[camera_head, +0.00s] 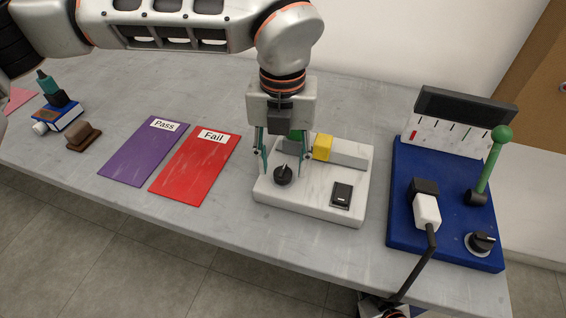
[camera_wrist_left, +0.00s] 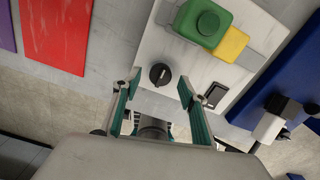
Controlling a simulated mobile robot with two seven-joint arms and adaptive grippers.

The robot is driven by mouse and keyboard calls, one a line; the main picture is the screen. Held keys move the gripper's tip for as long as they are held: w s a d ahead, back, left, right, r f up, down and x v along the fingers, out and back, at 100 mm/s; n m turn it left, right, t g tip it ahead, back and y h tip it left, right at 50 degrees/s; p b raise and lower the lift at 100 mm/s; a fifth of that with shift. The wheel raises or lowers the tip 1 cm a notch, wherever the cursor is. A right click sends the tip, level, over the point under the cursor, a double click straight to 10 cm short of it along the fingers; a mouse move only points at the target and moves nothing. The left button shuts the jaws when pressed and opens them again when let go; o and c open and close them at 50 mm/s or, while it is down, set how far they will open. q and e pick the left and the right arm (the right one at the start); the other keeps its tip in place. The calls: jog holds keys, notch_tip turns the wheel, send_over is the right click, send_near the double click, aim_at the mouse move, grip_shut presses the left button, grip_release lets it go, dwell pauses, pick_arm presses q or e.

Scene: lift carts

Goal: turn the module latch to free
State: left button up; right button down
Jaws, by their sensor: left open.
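The module is a white base (camera_head: 310,208) on the grey table, with a black round knob (camera_head: 283,175), a green block, a yellow block (camera_head: 322,147) and a black rocker switch (camera_head: 342,195). The knob, likely the latch, also shows in the left wrist view (camera_wrist_left: 160,74), with a light pointer mark. My left gripper (camera_head: 280,172) points down over the module, its fingers open on either side of the knob in the head view. In the left wrist view the open fingers (camera_wrist_left: 155,92) show below the knob, with nothing between them. The green block (camera_wrist_left: 203,22) is partly hidden in the head view.
A blue panel (camera_head: 405,205) with a green-topped lever (camera_head: 490,165), a white plug and a dial stands at the right. Purple Pass (camera_head: 140,155) and red Fail (camera_head: 195,170) mats lie left of the module. A brown block (camera_head: 84,137) is farther left.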

pick_arm(q)
jog(key=shift+f, duration=0.6)
jog(key=c, duration=1.1)
